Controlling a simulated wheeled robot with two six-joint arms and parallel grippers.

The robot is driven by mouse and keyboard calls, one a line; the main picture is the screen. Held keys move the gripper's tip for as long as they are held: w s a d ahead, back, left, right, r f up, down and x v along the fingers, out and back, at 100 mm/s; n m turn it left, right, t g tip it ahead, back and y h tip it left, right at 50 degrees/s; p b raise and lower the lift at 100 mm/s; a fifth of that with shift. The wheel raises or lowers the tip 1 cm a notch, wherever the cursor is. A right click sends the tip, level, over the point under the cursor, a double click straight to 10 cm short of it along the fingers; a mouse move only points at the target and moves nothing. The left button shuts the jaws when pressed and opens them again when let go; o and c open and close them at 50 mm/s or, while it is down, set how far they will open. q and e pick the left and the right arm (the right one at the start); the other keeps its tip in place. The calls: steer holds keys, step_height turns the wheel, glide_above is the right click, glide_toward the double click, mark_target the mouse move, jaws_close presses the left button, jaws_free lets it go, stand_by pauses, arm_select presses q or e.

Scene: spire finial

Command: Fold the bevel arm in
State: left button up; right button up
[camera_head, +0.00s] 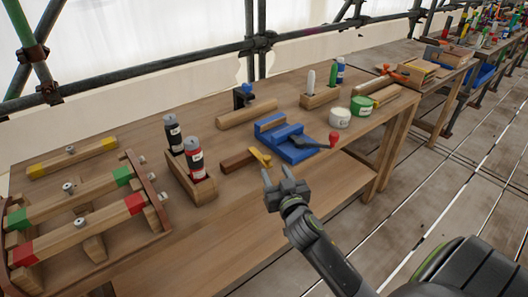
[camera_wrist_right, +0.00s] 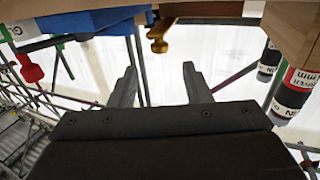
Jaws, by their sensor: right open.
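The bevel lies on the bench in the middle of the head view, with a dark brown wooden stock (camera_head: 238,161) and a short yellow piece (camera_head: 261,157) at its right end, seemingly the bevel arm, set at an angle to the stock. In the wrist view the yellow piece (camera_wrist_right: 158,32) and the brown stock (camera_wrist_right: 205,9) show at the top edge. My right gripper (camera_head: 277,174) is open and empty, just in front of the yellow piece and apart from it. It also shows in the wrist view (camera_wrist_right: 158,75). My left gripper is not in view.
Wooden bars in a rack (camera_head: 88,215) fill the far left. The bench front is clear.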

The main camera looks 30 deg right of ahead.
mark_target(260, 154)
steer(key=x, duration=1)
steer(key=shift+w+p, duration=0.2)
steer(key=shift+p, duration=0.1)
steer(key=shift+f, duration=0.1)
jaws_close()
